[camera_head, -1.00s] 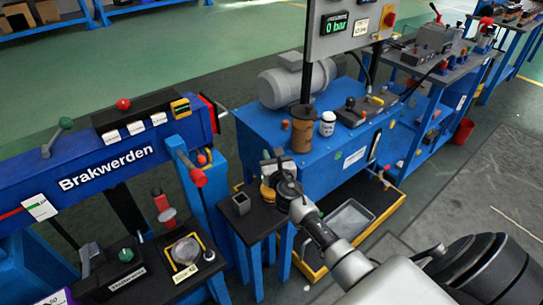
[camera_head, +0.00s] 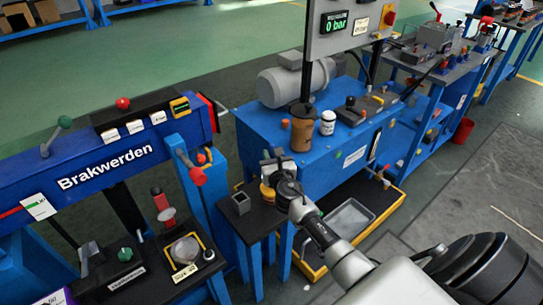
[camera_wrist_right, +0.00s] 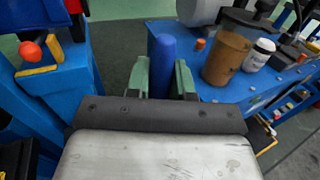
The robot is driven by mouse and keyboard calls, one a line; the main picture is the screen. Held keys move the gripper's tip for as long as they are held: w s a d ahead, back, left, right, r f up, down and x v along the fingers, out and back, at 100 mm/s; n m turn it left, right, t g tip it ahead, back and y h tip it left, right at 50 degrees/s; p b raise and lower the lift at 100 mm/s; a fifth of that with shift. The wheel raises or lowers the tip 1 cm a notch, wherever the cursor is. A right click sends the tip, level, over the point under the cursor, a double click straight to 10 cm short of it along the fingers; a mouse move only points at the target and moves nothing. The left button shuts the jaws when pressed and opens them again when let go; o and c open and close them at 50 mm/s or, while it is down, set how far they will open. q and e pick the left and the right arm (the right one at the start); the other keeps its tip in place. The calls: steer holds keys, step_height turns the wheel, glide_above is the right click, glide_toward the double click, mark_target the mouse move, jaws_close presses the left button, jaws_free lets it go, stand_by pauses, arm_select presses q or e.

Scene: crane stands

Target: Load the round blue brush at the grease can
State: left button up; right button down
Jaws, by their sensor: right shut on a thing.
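My right gripper (camera_wrist_right: 163,78) is shut on the round blue brush (camera_wrist_right: 163,62); its blue cylindrical end stands up between the two grey-green fingers. In the head view my right gripper (camera_head: 274,165) is above a small black-topped stand (camera_head: 236,223), and I cannot make out the brush there. A yellow-orange round thing (camera_head: 267,192) on the stand is partly hidden by the gripper. A brown cylinder with a dark top (camera_head: 302,130) and a white can (camera_head: 327,122) stand on the blue bench beyond. I cannot tell which is the grease can. My left gripper is not in view.
A square grey holder (camera_head: 240,203) stands on the stand, left of my gripper. The blue Brakwerden machine (camera_head: 90,180) is at left. A grey motor (camera_head: 295,82) stands on the blue bench (camera_head: 260,128). A grey tray (camera_head: 350,218) lies low at right.

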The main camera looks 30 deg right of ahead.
mark_target(271, 145)
steer(key=shift+f+b, duration=0.35)
steer(key=shift+f, duration=0.15)
stand_by(1.0)
steer(key=shift+r, duration=0.1)
step_height(271, 145, up, 7)
steer(key=p, duration=0.7)
stand_by(0.7)
